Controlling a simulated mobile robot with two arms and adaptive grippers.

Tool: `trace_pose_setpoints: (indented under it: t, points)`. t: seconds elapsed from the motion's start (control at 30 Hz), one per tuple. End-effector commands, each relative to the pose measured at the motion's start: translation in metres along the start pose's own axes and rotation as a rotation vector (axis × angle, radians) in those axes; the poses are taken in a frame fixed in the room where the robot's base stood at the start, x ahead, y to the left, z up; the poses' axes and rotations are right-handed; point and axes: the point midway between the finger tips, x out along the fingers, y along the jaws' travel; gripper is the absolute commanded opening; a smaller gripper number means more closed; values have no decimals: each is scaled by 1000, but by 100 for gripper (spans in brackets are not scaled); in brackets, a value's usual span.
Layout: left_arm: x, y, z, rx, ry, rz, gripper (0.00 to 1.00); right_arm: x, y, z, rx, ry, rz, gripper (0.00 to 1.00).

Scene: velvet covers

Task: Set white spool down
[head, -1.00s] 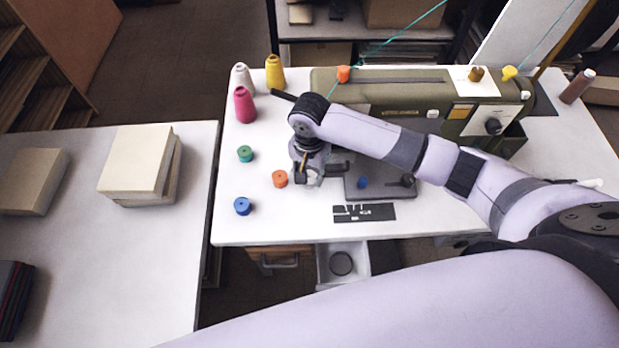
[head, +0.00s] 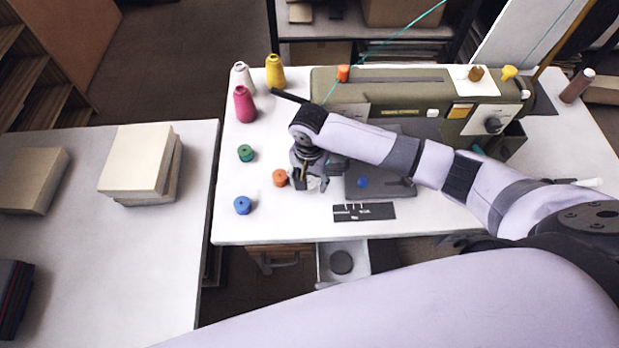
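A white cone-shaped spool (head: 242,77) stands upright at the table's back left, beside a yellow spool (head: 275,72) and a magenta spool (head: 244,104). My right gripper (head: 311,185) points down over the middle-left of the table, well to the front and right of the white spool and apart from it. Its fingertips look spread apart, though small and partly hidden by the wrist; I see no spool clearly between them. My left gripper is not in view.
Green (head: 245,153), orange (head: 280,177) and blue (head: 242,205) bobbins lie left of my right gripper. The sewing machine (head: 400,95) fills the back. An open drawer (head: 341,262) shows below the front edge. The table's left strip has free room.

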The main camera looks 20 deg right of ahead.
Motion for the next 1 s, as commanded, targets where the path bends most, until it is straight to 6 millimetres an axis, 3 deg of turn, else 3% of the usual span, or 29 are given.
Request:
trace_pose_setpoints:
  t: [0.23,0.33,0.7,1.0]
  points:
    - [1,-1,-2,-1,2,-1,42,-2,0,0,0,1,-1,54]
    - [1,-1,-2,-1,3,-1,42,-12,-1,0,0,0,-2,54]
    - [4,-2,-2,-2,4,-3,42,-88,-1,-1,0,2,-4,54]
    - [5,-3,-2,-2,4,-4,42,-122,-1,0,0,-1,-1,54]
